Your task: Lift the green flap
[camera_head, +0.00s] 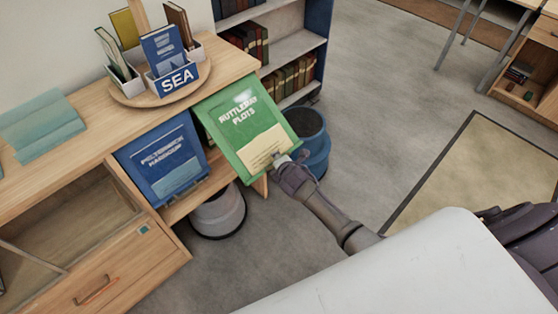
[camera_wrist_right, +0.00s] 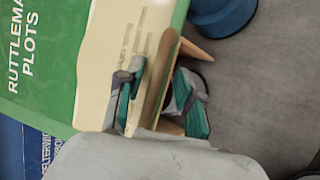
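The green flap (camera_head: 240,118), lettered "RUTTLEMAN PLOTS" with a cream label at its lower end, hangs on the front of the wooden cabinet. It is tilted, its lower edge standing out from the cabinet front. My right gripper (camera_head: 291,168) is at its lower right corner. In the right wrist view the green flap (camera_wrist_right: 62,50) fills the upper left, and the fingers of my right gripper (camera_wrist_right: 160,100) straddle its edge, one over the cream label and one behind. They appear closed on the edge. My left gripper is not in view.
A blue flap (camera_head: 165,165) hangs left of the green one. A blue bin (camera_head: 314,145) stands close behind my gripper, and a grey bin (camera_head: 218,212) stands below the flaps. A round tray (camera_head: 130,100) with book boxes sits on the cabinet top.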

